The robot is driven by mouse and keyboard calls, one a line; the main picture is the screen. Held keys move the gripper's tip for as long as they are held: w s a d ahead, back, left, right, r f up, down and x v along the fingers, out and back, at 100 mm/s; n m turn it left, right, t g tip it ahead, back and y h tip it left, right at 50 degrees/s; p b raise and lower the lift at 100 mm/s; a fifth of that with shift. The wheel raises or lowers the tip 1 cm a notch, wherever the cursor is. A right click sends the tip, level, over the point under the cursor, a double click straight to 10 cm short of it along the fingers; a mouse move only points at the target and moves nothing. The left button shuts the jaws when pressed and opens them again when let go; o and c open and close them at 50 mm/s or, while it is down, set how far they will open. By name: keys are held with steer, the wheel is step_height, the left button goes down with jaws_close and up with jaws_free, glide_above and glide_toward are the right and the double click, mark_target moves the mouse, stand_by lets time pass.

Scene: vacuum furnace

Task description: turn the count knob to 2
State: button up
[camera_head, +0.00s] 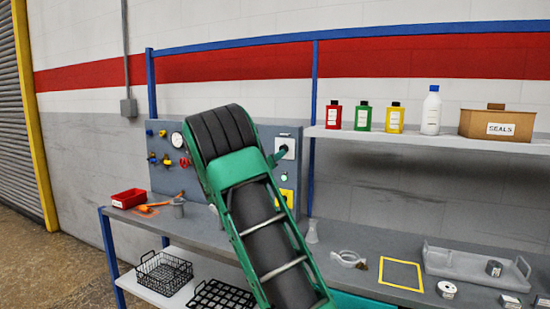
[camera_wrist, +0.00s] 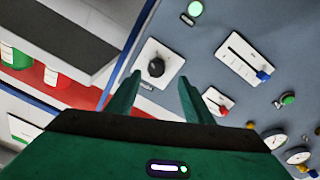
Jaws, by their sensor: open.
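The count knob (camera_wrist: 156,67) looks like a round black knob on a white square plate on the grey panel (camera_wrist: 218,80). No numbers on the plate can be read, and where the knob points is unclear. In the wrist view my gripper (camera_wrist: 160,76) is open, its two green fingers apart on either side of the knob as seen there. Whether they touch it cannot be told. In the head view the white plate (camera_head: 290,145) shows at the panel's right side, partly behind my green arm end.
A slider plate with a blue handle (camera_wrist: 263,76) and a red lever (camera_wrist: 223,111) sit beside the knob. A lit green lamp (camera_wrist: 195,8) is near. A blue post (camera_wrist: 128,45) and the bottle shelf (camera_head: 430,141) stand close on one side.

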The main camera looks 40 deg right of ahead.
steer(key=shift+v, duration=2.15)
steer(key=shift+f, duration=0.1)
